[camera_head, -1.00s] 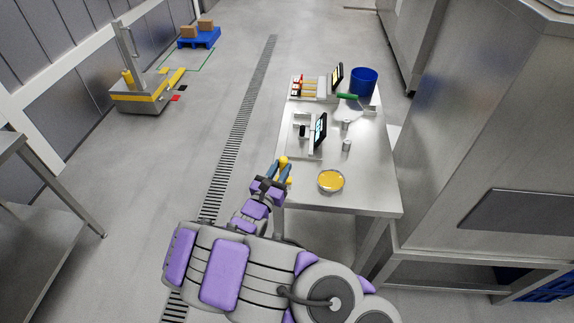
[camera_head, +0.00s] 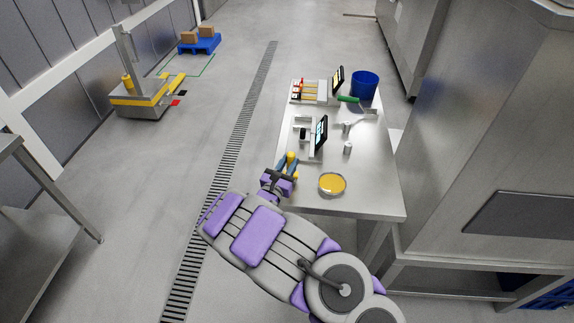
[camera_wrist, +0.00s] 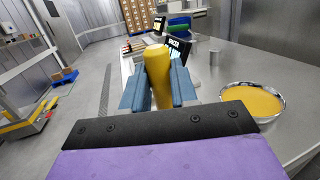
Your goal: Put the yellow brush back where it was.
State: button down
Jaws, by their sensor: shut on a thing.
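My gripper (camera_head: 286,166) is shut on the yellow brush (camera_head: 292,157) at the near left edge of the steel table (camera_head: 375,198). In the wrist view, the thick yellow end of the brush (camera_wrist: 158,73) stands between the blue fingers of my gripper (camera_wrist: 158,92). The rest of the brush is hidden. A pale rack (camera_head: 318,101) with red and yellow pieces stands at the table's far left end, well beyond my gripper. Which place in it is free is too small to tell.
A bowl of yellow filling (camera_head: 332,184) sits right of my gripper. A device with a dark screen (camera_head: 320,135) stands between my gripper and the rack. Small metal cylinders, a green-handled tool (camera_head: 348,99) and a blue bucket (camera_head: 364,84) stand farther back.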

jog(key=shift+d, duration=0.6)
jog(key=c, duration=1.1)
grip_release()
jog(key=shift+o, duration=1.1)
jog(key=shift+a+f, duration=0.1)
jog(key=shift+a, duration=0.55)
jog(key=r+p+v, duration=0.1)
jog(key=p+v, duration=0.1)
jog(key=v, duration=0.9)
jog(key=shift+s+d+f, duration=0.3)
jog(key=shift+s+f, duration=0.05)
jog(key=shift+s, duration=0.15)
